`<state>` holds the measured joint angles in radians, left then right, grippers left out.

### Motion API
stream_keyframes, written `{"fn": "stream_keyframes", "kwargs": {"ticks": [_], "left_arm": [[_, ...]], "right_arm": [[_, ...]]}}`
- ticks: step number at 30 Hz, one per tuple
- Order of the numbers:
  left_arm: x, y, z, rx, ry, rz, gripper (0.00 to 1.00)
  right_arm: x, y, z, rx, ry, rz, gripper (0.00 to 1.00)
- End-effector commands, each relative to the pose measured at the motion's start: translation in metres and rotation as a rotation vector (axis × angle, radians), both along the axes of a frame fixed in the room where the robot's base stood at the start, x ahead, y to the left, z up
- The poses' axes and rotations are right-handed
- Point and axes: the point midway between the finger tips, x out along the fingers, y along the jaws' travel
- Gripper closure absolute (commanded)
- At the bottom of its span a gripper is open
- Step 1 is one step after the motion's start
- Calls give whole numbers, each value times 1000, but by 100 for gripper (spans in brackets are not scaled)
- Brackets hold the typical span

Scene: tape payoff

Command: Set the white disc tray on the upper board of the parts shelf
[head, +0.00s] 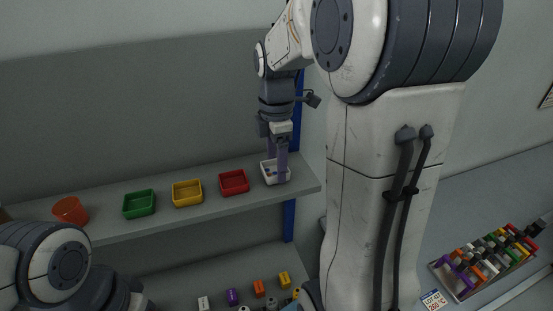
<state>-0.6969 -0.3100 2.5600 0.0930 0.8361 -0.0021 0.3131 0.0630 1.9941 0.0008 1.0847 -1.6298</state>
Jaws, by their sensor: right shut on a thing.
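The white disc tray (270,179) is at the right end of the upper board (230,204) of the parts shelf, with small coloured bits in it. My right gripper (281,176) points down and is shut on the tray's near right side. The tray is on or just above the board; I cannot tell which. My left arm shows at the lower left, but its gripper is out of view.
An orange cup (70,210), a green tray (139,204), a yellow tray (187,193) and a red tray (233,182) stand left of the white tray. Small coloured parts lie on the lower board (190,282). A filled crate (437,266) is at the right. A blue post (289,221) supports the shelf.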

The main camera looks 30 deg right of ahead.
Motion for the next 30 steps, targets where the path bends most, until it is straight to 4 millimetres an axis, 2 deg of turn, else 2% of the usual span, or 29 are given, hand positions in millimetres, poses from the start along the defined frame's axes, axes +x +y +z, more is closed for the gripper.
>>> {"fn": "stream_keyframes", "kwargs": {"ticks": [12, 13, 15, 25, 30], "left_arm": [[0, 0, -1, 0, 0, 0, 100], [0, 0, -1, 0, 0, 0, 100], [0, 0, 0, 0, 0, 0, 100], [0, 0, 2, 0, 0, 0, 100], [0, 0, -4, 0, 0, 0, 100]], "right_arm": [[0, 0, -9, 0, -1, 0, 79], [0, 0, -8, 0, -1, 0, 23], [0, 0, -8, 0, -1, 0, 0], [0, 0, -2, -1, -3, 1, 0], [1, -1, 23, -2, -8, 0, 0]]}}
